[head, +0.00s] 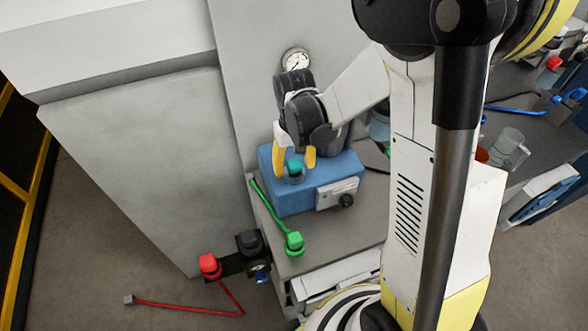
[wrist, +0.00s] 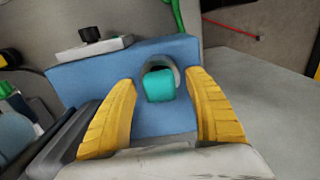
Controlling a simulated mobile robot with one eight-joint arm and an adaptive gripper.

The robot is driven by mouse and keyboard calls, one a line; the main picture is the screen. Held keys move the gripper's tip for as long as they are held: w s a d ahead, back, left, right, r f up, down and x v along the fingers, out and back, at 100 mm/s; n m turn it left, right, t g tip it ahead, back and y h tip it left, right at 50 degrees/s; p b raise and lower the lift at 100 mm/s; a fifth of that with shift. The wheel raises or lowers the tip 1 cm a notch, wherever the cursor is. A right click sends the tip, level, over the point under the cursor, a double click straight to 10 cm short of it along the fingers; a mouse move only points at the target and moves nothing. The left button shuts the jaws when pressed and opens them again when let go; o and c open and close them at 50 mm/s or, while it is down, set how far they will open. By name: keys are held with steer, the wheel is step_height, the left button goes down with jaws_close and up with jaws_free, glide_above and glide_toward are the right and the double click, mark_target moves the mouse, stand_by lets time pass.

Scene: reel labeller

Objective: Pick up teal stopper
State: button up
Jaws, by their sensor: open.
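The teal stopper (head: 294,166) sits on a small glass vessel on top of the blue box-shaped device (head: 330,165). In the wrist view the teal stopper (wrist: 158,86) shows between the two yellow fingers, with the grey vessel rim behind it and the blue device (wrist: 80,82) around it. My gripper (head: 294,157) is open, with one finger on each side of the stopper. In the wrist view my gripper (wrist: 166,100) shows gaps between both fingers and the stopper. Whether a finger touches the vessel cannot be told.
A green-handled item (head: 294,242) lies at the counter's left edge. A red-capped item (head: 209,264) with a red cord is lower left. A pale wall panel with a gauge (head: 296,61) stands behind the device. A control box with a black knob (head: 345,200) is on the device's front.

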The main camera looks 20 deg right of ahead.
mark_target(294, 162)
steer(key=c, duration=1.3)
steer(key=shift+r, duration=0.1)
steer(key=shift+r, duration=0.3)
jaws_close()
step_height(294, 162, up, 9)
steer(key=shift+p, duration=1.15)
step_height(294, 162, up, 7)
steer(key=p, duration=0.4)
steer(key=shift+r+p, duration=0.15)
steer(key=shift+p, duration=0.25)
